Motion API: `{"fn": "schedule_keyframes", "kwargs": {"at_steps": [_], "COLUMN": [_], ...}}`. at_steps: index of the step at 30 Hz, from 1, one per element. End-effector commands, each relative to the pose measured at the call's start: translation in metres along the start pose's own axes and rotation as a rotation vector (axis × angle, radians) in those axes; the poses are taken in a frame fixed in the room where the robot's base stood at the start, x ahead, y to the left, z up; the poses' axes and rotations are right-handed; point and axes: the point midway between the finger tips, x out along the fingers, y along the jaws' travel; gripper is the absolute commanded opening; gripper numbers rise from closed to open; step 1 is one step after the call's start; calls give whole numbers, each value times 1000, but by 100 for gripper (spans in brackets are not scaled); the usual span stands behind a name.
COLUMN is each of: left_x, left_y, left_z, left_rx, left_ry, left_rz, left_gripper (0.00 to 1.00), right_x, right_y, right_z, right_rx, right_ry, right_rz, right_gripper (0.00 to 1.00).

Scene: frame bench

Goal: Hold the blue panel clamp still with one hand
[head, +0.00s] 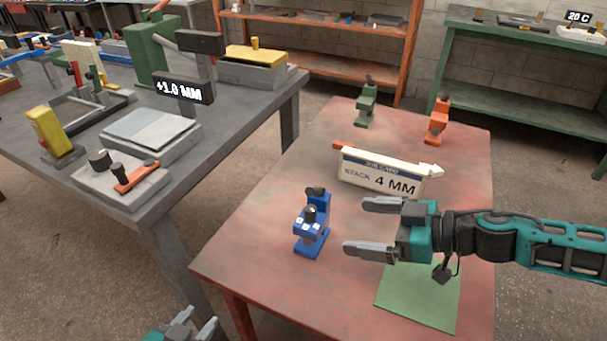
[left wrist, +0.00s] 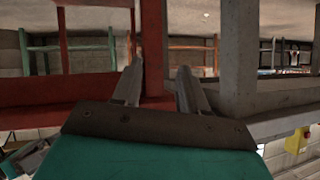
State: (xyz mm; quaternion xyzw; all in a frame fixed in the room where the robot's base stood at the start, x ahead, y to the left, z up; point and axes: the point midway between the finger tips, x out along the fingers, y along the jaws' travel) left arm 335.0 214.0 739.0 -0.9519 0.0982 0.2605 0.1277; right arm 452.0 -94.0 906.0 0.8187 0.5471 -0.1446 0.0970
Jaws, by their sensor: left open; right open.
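The blue panel clamp (head: 312,228) stands upright on the red table (head: 260,235), left of its middle, with small white marks on its front. My right gripper (head: 360,229) comes in from the right and is open and empty. Its fingers point left toward the blue clamp, with a gap between them and it. My left gripper (head: 198,325) is low at the bottom edge of the head view, below and left of the table's front corner. It is open and empty; its fingers also show in the left wrist view (left wrist: 158,85).
A job card sign reading "STACK 4 MM" (head: 385,175) stands behind my right gripper. A green clamp (head: 366,106) and an orange clamp (head: 437,122) stand at the table's back. A green mat (head: 415,298) lies at the front right. A grey bench (head: 235,112) with tools stands left.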

Motion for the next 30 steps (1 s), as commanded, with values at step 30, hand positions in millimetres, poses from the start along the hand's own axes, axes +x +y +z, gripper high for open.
{"fn": "schedule_keyframes", "kwargs": {"at_steps": [30], "left_x": [-66], "left_y": [110], "left_z": [-388], "left_rx": [1377], "left_ry": [1571], "left_rz": [27], "left_gripper": [43], "right_x": [0], "right_y": [0], "right_z": [0], "right_rx": [0], "right_ry": [1], "right_rz": [0], "right_gripper": [100]}}
